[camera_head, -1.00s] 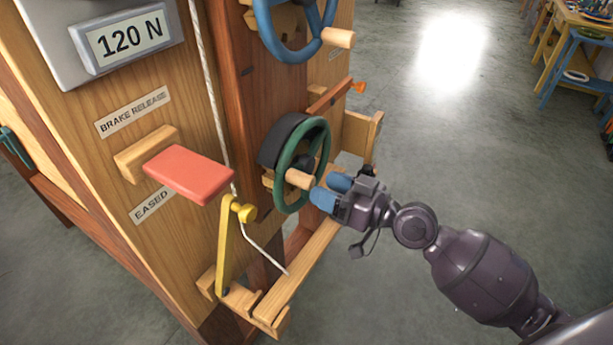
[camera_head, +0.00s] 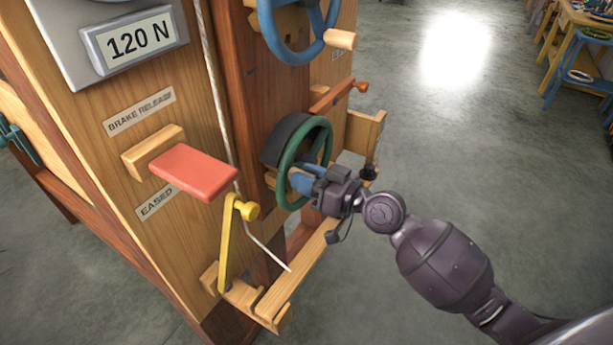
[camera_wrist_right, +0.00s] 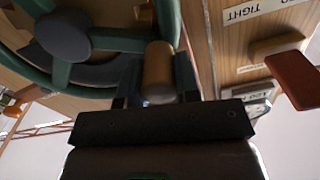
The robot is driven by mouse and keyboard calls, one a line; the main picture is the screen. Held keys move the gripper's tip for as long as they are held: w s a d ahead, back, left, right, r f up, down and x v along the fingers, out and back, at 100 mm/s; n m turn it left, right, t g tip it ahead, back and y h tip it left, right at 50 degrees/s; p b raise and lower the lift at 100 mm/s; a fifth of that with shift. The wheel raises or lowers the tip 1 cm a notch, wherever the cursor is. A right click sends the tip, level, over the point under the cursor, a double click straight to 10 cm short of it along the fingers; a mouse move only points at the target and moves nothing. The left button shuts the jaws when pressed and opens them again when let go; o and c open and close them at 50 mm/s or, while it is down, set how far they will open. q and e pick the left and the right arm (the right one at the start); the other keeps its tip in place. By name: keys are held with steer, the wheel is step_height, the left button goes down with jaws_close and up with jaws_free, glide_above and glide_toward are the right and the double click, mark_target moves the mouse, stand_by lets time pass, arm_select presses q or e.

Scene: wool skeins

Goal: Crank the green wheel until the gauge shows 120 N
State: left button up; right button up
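The green wheel (camera_head: 325,140) sits on the side of the wooden post, in front of a dark drum. Its wooden crank handle (camera_wrist_right: 158,72) shows in the wrist view, between the fingers of my right gripper (camera_wrist_right: 155,98), with a gap on each side. In the head view my right gripper (camera_head: 303,178) has its blue fingertips at the lower front of the wheel, mostly covering the handle. The gauge (camera_head: 140,40) reads 120 N. My left gripper is not in view.
A blue wheel (camera_head: 323,40) with its own handle is above. A red brake-release paddle (camera_head: 195,172) and a yellow lever (camera_head: 229,245) with a rope stand left of the wheel. A wooden ledge (camera_head: 300,270) lies below. The floor to the right is open.

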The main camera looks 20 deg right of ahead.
jaws_close()
steer(key=shift+w+d+r+m+p, duration=0.2)
steer(key=shift+d+r+m+p, duration=0.15)
steer(key=shift+r+m, duration=0.3)
steer(key=shift+f, duration=0.1)
steer(key=o, duration=0.6)
jaws_free()
steer(key=shift+o, duration=0.2)
